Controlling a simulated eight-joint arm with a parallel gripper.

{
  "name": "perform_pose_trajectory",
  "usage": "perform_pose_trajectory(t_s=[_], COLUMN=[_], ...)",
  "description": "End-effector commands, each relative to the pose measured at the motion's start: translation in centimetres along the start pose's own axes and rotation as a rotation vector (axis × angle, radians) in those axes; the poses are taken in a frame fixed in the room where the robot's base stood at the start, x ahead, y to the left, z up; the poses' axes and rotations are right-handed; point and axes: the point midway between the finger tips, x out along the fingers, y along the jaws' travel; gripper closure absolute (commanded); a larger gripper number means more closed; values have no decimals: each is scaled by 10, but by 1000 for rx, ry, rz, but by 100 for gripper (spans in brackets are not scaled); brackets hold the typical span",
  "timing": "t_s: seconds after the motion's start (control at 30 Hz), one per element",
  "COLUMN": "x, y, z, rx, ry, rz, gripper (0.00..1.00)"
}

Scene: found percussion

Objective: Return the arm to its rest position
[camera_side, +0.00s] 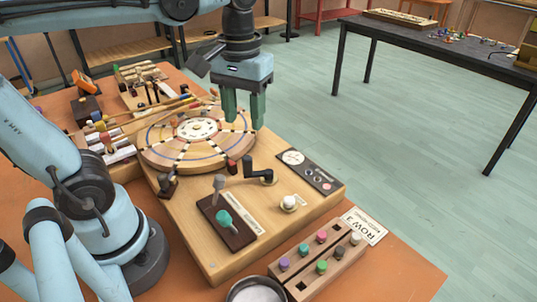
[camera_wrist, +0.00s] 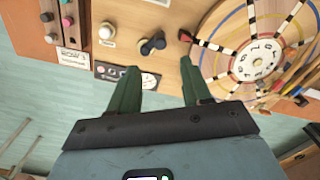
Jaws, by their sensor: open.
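My gripper (camera_side: 243,106) hangs with its green fingers pointing down over the right rear part of the round wooden board, in the side view. In the wrist view, my gripper (camera_wrist: 160,88) shows both fingers spread apart with nothing between them. The round board (camera_side: 157,157) with its numbered white centre (camera_side: 197,129) sits on a wooden base (camera_side: 235,250). The board also shows at the right of the wrist view (camera_wrist: 215,62). The gap between the fingertips and the board is hard to judge.
A black crank (camera_side: 260,173), a teal-knobbed lever (camera_side: 228,220) and a white knob (camera_side: 288,202) stand on the base. A peg block (camera_side: 335,262) and metal bowl (camera_side: 256,291) lie in front. A dark table (camera_side: 440,42) stands apart at right; open floor (camera_side: 400,120) lies between.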

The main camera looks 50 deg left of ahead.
Motion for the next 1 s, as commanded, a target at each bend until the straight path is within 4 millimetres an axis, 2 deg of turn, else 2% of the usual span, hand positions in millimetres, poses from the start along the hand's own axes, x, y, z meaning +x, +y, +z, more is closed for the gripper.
perform_pose_trajectory(t_s=[0.17, 0.27, 0.6, 0.77, 1.0], x=[2, 11, 54, 59, 59], y=[0, 0, 0, 1, 1], z=[0, 0, -8, -10, -11], rx=[9, 58, 375, 438, 446], ry=[11, 73, 503, 601, 612], rz=[6, 34, 138, 141, 141], gripper=[52, 52, 52, 52, 52])
